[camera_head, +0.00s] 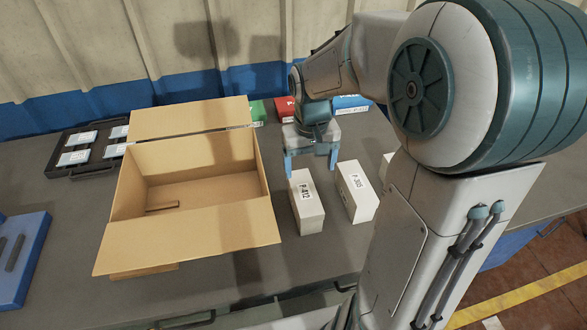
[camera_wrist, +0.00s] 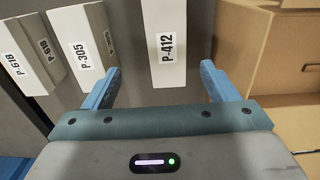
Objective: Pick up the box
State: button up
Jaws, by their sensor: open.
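A white box labelled P-412 (camera_head: 307,212) stands on the grey table, just right of the open cardboard box (camera_head: 190,243). My gripper (camera_head: 311,167) is open and empty above the far end of the P-412 box. In the wrist view the P-412 box (camera_wrist: 172,72) lies between the two blue fingers of my gripper (camera_wrist: 160,71), with a gap on each side. No contact shows. A second white box, P-305 (camera_head: 358,195), stands to its right and also shows in the wrist view (camera_wrist: 82,50). A third, P-618 (camera_wrist: 28,62), is mostly hidden by my arm in the head view.
The cardboard box is empty with flaps spread; its right side (camera_wrist: 245,45) is close to my gripper. Green (camera_head: 258,111), red (camera_head: 285,109) and blue (camera_head: 350,102) boxes stand at the back. A black tray (camera_head: 75,170) and blue holder (camera_head: 25,240) are at left.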

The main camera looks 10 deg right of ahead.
aim_at(304, 192)
jog(key=shift+w+f, duration=0.2)
jog(key=shift+w, duration=0.05)
jog(key=shift+f, duration=0.4)
notch_tip(304, 192, down, 7)
jog(key=shift+a+f+b, duration=0.1)
jog(key=shift+b, duration=0.45)
jog(key=f, duration=0.4)
jog(key=shift+s+a+f+b, duration=0.1)
jog(key=shift+a+f+b, duration=0.2)
jog(key=shift+a+b, duration=0.1)
jog(key=shift+f, duration=0.55)
jog(key=c, duration=1.5)
jog(key=shift+r, duration=0.1)
